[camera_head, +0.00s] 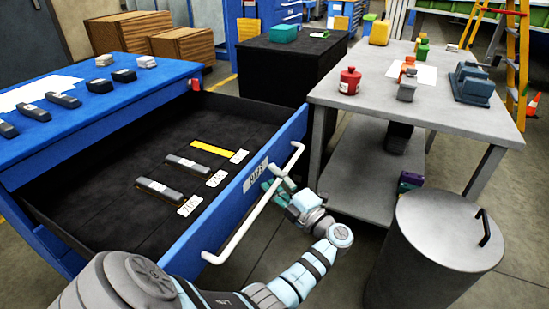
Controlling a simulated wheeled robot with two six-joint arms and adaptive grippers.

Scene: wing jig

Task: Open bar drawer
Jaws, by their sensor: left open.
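The bar drawer (228,203) is a blue drawer with a dark lining, pulled well out of the blue cabinet (100,113). A white label (256,176) with dark lettering is on its front, too small to read surely. A long white bar handle (246,229) runs along the front. Inside lie two dark grey bars (157,188) and a yellow strip (212,148), with white tags beside them. My left gripper (271,186) is open at the handle's far half, close to the drawer front. I cannot tell whether its fingers touch the handle. My right gripper is not in view.
Several dark bars (63,99) lie on the cabinet top. A grey table (440,110) with a red bottle (349,80) stands to the right of the drawer. A grey lidded bin (440,255) stands at the lower right. Some floor shows between the drawer and the bin.

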